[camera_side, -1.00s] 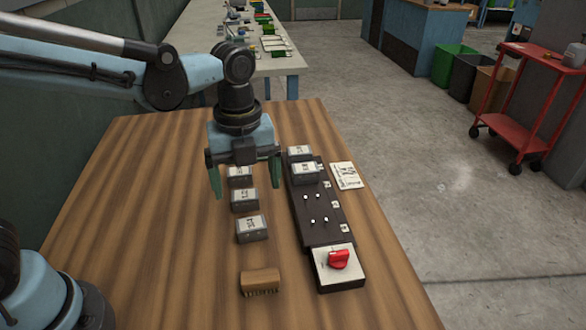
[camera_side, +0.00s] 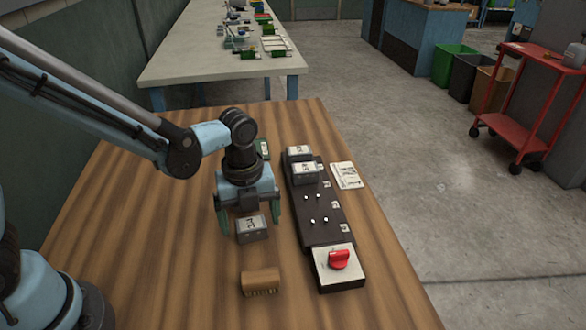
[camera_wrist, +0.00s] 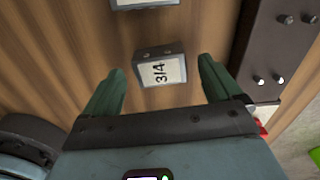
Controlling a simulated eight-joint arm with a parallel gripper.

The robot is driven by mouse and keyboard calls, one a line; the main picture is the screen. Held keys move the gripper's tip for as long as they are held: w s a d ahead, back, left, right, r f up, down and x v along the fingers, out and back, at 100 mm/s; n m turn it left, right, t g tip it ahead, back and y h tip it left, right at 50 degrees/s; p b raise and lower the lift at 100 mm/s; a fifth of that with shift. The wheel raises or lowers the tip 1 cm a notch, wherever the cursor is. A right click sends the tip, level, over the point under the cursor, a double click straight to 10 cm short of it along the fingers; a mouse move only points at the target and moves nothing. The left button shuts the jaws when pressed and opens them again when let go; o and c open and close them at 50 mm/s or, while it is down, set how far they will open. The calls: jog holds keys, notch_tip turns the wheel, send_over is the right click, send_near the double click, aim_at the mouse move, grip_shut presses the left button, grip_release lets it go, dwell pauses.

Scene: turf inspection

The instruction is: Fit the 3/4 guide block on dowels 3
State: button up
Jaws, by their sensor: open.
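The 3/4 guide block (camera_wrist: 160,70), grey with a white label, lies on the wooden table; in the side view it is the nearest loose block (camera_side: 252,229). My gripper (camera_side: 250,222) is open above it, with the green fingers apart on either side; the wrist view shows the block between and slightly beyond the fingertips (camera_wrist: 155,78). The dark rail (camera_side: 322,234) to the right carries two bare pairs of pale dowels: a farther pair (camera_side: 312,197) and a nearer pair (camera_side: 318,221). The number tags beside them are too small to read.
Two grey blocks (camera_side: 305,172) sit on the rail's far end. A red knob (camera_side: 339,259) on a box is at its near end. A brown brush (camera_side: 260,281) lies nearer, a paper card (camera_side: 346,175) right of the rail. Another loose block (camera_wrist: 145,3) lies beyond the 3/4 block.

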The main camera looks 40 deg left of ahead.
jog(key=shift+f, duration=1)
jog(key=shift+c, duration=0.3)
jog(key=c, duration=1.1)
